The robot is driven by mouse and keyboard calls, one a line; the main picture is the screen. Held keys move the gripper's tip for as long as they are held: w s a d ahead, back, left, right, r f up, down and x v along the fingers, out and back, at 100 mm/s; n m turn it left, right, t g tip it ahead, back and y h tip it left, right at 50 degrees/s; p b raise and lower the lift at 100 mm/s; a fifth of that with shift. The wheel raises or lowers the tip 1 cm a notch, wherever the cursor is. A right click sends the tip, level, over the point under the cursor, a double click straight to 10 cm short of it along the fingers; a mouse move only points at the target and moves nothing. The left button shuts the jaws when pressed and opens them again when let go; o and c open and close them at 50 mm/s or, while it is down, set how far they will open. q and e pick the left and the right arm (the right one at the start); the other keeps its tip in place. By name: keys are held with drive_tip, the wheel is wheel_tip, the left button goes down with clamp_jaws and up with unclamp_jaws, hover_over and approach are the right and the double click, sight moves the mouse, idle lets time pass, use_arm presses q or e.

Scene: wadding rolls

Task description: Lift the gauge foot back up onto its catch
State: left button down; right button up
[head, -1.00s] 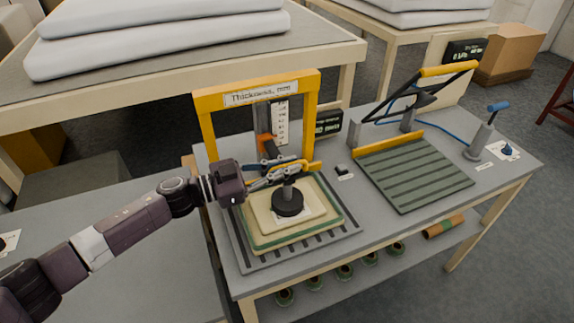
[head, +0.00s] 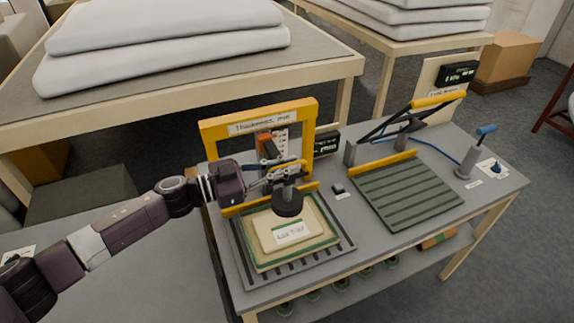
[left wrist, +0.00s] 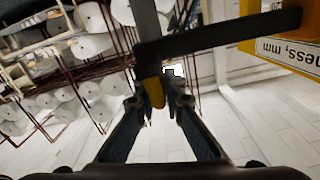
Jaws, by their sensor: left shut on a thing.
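The thickness gauge is a yellow frame (head: 310,135) with a scale, standing over a slatted base. Its gauge foot (head: 288,204), a black disc on a short stem, hangs raised above the cream pad (head: 268,224). An orange part (head: 265,143) of the slide is high in the frame, just under the top bar. My left gripper (head: 290,174) is shut on the yellow-tipped handle above the foot. In the left wrist view the handle's yellow tip (left wrist: 154,92) shows between the fingers. I cannot make out the catch. My right gripper is out of view.
A green slatted plate (head: 405,192) with a yellow-handled lever (head: 438,100) stands to the right. A blue-topped post (head: 466,160) is at the far right.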

use_arm(q)
drive_tip(key=c, duration=2.2)
unclamp_jaws()
drive_tip(key=shift+w+r, duration=0.1)
drive_tip(key=shift+r, duration=0.3)
drive_tip(key=shift+o, duration=0.9)
drive_tip(key=shift+f, duration=0.1)
drive_tip(key=shift+a, duration=0.1)
drive_tip(key=v, duration=1.2)
